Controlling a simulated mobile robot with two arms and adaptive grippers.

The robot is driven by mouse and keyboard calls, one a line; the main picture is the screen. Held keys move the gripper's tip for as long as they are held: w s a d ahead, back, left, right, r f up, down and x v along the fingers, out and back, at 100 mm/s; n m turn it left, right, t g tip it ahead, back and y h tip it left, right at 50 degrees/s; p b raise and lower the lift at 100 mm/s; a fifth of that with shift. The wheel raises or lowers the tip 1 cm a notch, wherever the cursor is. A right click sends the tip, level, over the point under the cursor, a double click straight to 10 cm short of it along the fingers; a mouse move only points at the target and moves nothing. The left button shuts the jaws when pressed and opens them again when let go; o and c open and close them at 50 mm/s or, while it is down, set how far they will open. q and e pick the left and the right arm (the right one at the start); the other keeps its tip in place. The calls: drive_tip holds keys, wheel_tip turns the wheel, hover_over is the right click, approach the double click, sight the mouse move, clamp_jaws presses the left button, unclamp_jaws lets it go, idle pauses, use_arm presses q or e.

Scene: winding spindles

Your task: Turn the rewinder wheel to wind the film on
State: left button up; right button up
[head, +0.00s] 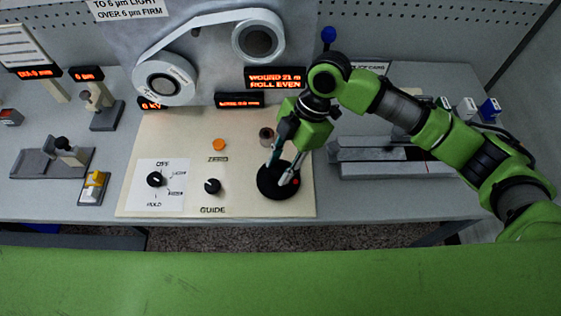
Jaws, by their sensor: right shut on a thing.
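The rewinder wheel (268,190), a round black disc with a red dot near its right edge, lies at the right front of the cream panel. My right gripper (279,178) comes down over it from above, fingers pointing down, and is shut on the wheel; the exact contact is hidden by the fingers. White film runs between a roll (161,81) at the left and a smaller roll (257,41) at the upper right. A red-lettered display (275,78) reads "WOUND 21 m ROLL EVEN". My left gripper is out of view.
The cream panel (135,205) also carries a black selector knob (155,179), a GUIDE knob (212,186) and an orange button (219,145). Grey rails (390,160) lie right of the gripper. A yellow-topped switch (94,184) stands at the left.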

drive_tip(key=m+t+p, duration=0.1)
drive_tip(key=m+p, duration=0.2)
drive_tip(key=m+t+p, duration=0.1)
drive_tip(key=m+p, duration=0.2)
drive_tip(key=p, duration=0.1)
drive_tip(key=m+t+p, duration=0.1)
drive_tip(key=m+p, duration=0.2)
drive_tip(key=p, duration=0.1)
drive_tip(key=shift+s+r+t, duration=0.3)
drive_tip(key=m+t+p, duration=0.1)
drive_tip(key=m, duration=0.2)
drive_tip(key=shift+a+f, duration=0.1)
drive_tip(key=shift+f, duration=0.05)
drive_tip(key=m, duration=0.2)
drive_tip(key=shift+s+a+f+m+t+h+p, duration=0.1)
drive_tip(key=shift+m+t+h+p, duration=0.2)
drive_tip(key=shift+m+t, duration=0.1)
drive_tip(key=shift+m+t+h, duration=0.4)
drive_tip(key=shift+m+h, duration=0.3)
drive_tip(key=shift+m, duration=1.2)
drive_tip(key=o, duration=1.1)
